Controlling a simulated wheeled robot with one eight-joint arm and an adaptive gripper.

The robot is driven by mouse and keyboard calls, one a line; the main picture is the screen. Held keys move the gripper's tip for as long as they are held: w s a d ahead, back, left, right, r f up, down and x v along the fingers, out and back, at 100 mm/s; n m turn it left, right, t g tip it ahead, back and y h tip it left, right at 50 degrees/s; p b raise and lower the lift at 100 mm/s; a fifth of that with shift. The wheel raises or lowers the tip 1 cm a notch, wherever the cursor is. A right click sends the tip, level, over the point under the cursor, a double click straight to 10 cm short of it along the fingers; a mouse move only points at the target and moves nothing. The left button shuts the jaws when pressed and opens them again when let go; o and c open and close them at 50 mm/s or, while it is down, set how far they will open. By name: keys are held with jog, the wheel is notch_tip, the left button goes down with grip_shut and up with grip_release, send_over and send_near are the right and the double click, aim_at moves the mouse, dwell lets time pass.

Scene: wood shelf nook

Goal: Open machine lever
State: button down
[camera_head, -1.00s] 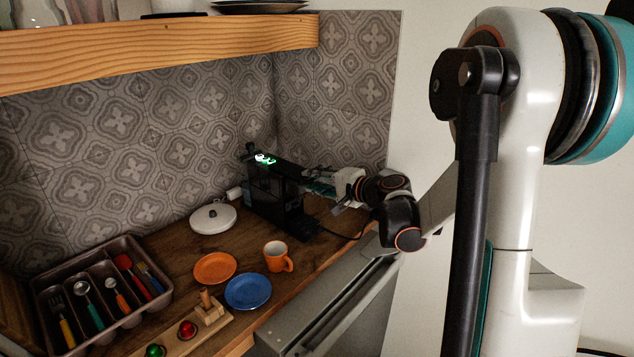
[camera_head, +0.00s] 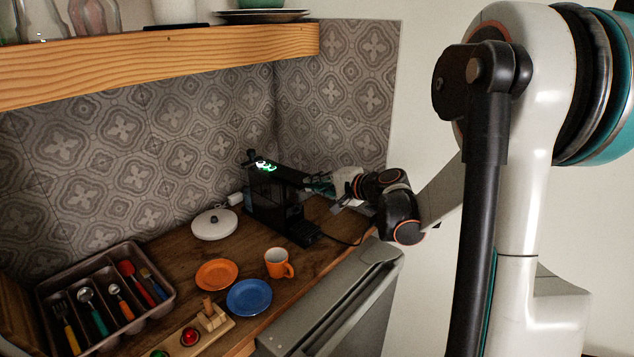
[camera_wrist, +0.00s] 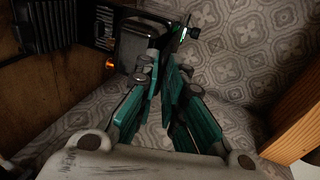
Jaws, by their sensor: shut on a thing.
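The black coffee machine (camera_head: 268,205) stands on the counter in the back corner, with green-white lights on top. Its dark lever (camera_head: 290,175) is at the top, on the side facing my arm. My gripper (camera_head: 318,184) reaches in from the right at this upper part and is shut on the lever; the exact contact is small and dark. In the wrist view, the teal fingers of my gripper (camera_wrist: 176,70) come together at the edge of the machine (camera_wrist: 135,42), which shows at upper left. The fingers hide part of the lever.
A white lidded dish (camera_head: 214,224) is left of the machine. An orange mug (camera_head: 277,263), an orange plate (camera_head: 216,274) and a blue plate (camera_head: 249,297) stand in front. A cutlery tray (camera_head: 163,296) is at left. The wooden shelf (camera_head: 160,62) overhangs the counter; tiled walls are close behind.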

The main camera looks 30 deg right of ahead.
jog(key=w+a+r+g+h+p, duration=0.4)
jog(key=w+r+g+p, duration=0.7)
jog(key=p, duration=0.7)
jog(key=shift+w+a+r+g, duration=0.15)
jog(key=shift+w+r+g, duration=0.25)
jog(key=shift+r, duration=1.4)
jog(key=c, duration=1.8)
grip_release()
jog(key=shift+w, duration=0.1)
jog(key=shift+o, duration=0.2)
notch_tip(320, 180, up, 12)
jog(key=s, duration=0.2)
jog(key=shift+s, duration=0.15)
